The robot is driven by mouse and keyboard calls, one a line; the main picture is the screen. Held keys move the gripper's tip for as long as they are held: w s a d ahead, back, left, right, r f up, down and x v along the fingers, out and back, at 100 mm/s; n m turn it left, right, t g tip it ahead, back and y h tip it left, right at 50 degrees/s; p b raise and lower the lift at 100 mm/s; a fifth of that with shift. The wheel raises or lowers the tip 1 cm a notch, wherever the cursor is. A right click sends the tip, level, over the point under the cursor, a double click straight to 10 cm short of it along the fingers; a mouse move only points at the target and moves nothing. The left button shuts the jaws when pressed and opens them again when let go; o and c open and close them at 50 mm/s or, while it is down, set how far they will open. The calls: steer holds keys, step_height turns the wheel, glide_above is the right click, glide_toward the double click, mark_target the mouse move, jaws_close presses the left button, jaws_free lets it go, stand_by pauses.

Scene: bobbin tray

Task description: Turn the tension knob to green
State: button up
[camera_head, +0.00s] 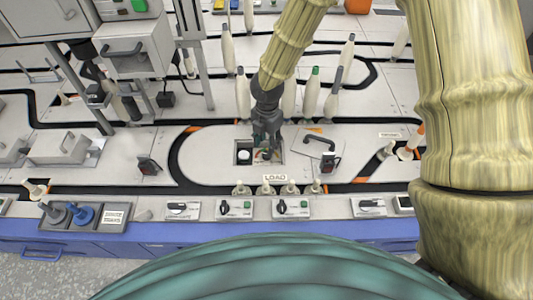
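My gripper (266,147) points down at a dark square recess (242,157) in the pale bench top, behind a LOAD label (275,178). Small red and green patches show in the recess below the fingers. The gripper hides much of the recess, and I cannot tell whether the fingers touch anything in it or are open or shut. Several small knob panels line the front edge, including one with a dark knob (225,207), another with a dark knob (282,206) and a pale one (180,210). No label that I can read names the tension knob.
Pale bobbins, one green-tipped (311,93), stand close around my gripper's wrist. A dark curved handle (320,141) is right of the recess. A blue knob (83,214) is at front left. A grey box (135,45) rises at back left.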

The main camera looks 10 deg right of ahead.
mark_target(267, 156)
step_height(267, 156, down, 6)
steer(key=shift+r+b, duration=0.2)
steer(key=shift+b, duration=0.95)
steer(key=c, duration=0.8)
